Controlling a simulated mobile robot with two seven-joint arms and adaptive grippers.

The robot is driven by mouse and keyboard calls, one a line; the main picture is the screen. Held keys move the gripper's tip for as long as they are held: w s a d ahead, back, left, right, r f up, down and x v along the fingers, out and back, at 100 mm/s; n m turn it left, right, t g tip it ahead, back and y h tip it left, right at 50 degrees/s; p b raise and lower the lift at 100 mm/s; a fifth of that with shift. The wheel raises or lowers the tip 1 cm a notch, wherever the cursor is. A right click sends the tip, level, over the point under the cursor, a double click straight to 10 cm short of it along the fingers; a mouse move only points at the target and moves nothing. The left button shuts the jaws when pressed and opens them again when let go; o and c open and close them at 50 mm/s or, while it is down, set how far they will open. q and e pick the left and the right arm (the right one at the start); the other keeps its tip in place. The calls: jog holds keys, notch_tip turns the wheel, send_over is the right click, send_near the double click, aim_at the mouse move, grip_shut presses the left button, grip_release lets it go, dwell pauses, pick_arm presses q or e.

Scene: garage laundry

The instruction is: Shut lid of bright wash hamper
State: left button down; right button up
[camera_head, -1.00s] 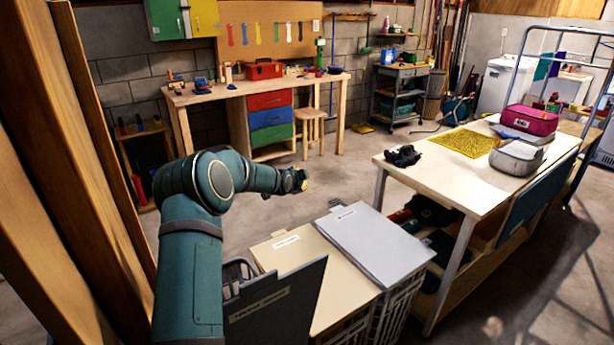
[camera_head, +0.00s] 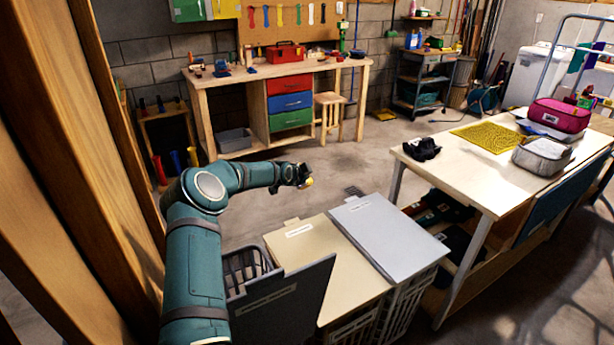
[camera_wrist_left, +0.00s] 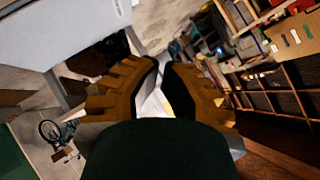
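Three hampers stand side by side at the front. The left one is a dark slatted hamper (camera_head: 245,267) whose dark grey lid (camera_head: 283,303) stands raised, with a label too blurred to read. The middle hamper has a flat, shut cream lid (camera_head: 325,262); the right one has a flat, shut light grey lid (camera_head: 388,237). I cannot read which label says bright wash. My left gripper (camera_head: 305,180) is in the air behind the cream lid, apart from all lids. Its yellow-orange fingers meet near their tips in the wrist view (camera_wrist_left: 160,66), holding nothing. My right gripper is not in view.
A pale table (camera_head: 470,165) with a yellow mat, a pink bag and a grey bag stands right of the hampers. Wooden posts (camera_head: 60,150) rise close on the left. A workbench (camera_head: 280,75) stands behind. The floor between is clear.

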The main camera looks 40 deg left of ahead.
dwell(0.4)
pick_arm(q)
notch_tip(320, 180, up, 10)
dwell(0.5)
